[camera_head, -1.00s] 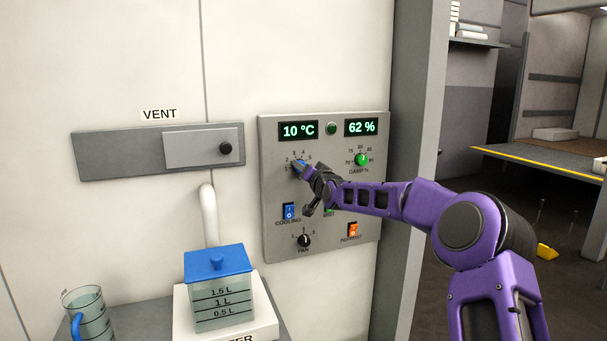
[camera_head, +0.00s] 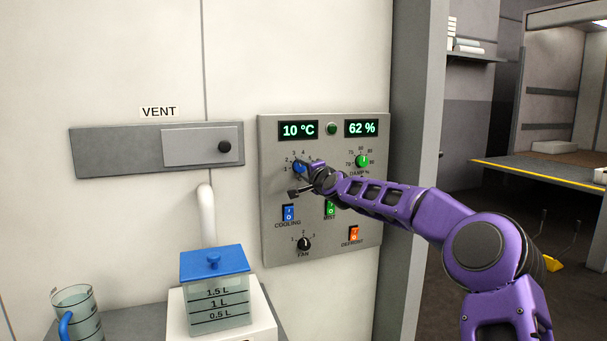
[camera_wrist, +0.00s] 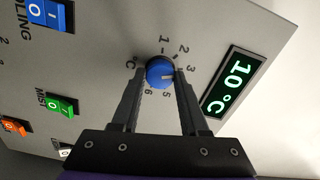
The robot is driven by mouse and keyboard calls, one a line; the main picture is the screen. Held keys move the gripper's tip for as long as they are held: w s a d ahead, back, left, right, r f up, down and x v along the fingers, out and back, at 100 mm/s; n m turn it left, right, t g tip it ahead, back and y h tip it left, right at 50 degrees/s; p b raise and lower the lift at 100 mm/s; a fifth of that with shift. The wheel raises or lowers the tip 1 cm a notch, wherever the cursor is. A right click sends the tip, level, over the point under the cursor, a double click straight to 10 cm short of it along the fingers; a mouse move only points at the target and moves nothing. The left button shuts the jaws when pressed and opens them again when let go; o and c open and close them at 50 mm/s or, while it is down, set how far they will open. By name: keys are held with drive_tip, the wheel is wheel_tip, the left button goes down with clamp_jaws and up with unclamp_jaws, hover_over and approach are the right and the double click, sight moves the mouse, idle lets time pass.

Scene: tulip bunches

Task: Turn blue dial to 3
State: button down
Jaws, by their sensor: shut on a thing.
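The blue dial (camera_wrist: 160,72) sits on the grey wall panel (camera_wrist: 110,60), ringed by printed numbers. It also shows in the head view (camera_head: 299,168), partly behind my gripper. My gripper (camera_wrist: 162,70) is shut on the dial, one finger on each side of it, in the wrist view. A pale pointer mark shows on the dial's face, but I cannot tell exactly which number it points to. The number 4 is hidden by a finger in the wrist view. The display (camera_head: 298,130) above the dial reads 10 °C.
A green dial (camera_head: 362,161) is to the right of the blue one. Blue (camera_head: 288,213), green (camera_head: 330,208) and orange (camera_head: 354,233) switches and a black fan dial (camera_head: 304,244) lie below. A lidded tank (camera_head: 215,290) and a jug (camera_head: 78,310) stand lower left.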

drive_tip(key=shift+m, duration=0.3)
drive_tip(key=shift+c, duration=2.1)
unclamp_jaws()
drive_tip(key=shift+s, duration=0.1)
drive_tip(key=b+v, duration=0.2)
drive_tip(key=v, duration=1.5)
drive_tip(key=shift+b, duration=0.4)
